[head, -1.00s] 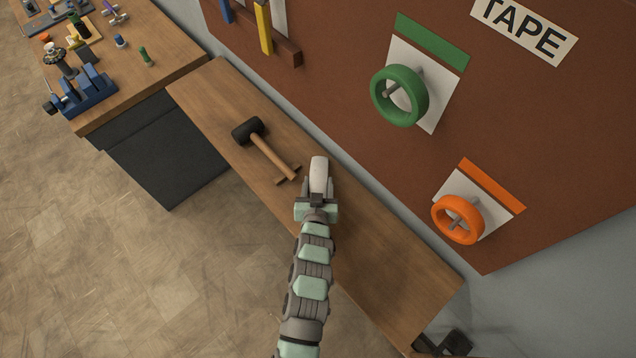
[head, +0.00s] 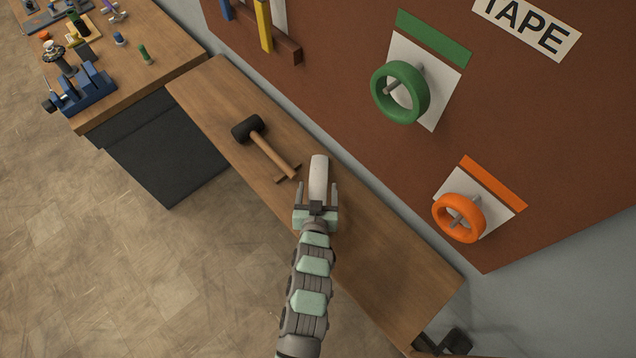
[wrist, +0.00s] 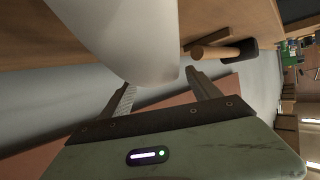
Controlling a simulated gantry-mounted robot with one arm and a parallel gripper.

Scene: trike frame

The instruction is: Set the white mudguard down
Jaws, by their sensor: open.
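The white mudguard (head: 318,174) rests on the narrow wooden bench, to the right of the mallet's handle end. It also shows large in the wrist view (wrist: 130,35), just beyond the fingertips. My gripper (head: 317,192) is open, with one finger on each side of the mudguard's near end. In the wrist view the open fingers (wrist: 160,88) show a gap between them with the mudguard in front. I cannot tell if either finger still touches it. The mudguard's near end is partly hidden by the gripper in the head view.
A black-headed mallet (head: 262,143) lies on the bench (head: 385,270) left of the mudguard. A red-brown board with a green ring (head: 377,94) and an orange ring (head: 441,222) rises behind. A workbench with a blue vise (head: 85,95) stands at upper left. The bench's right part is clear.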

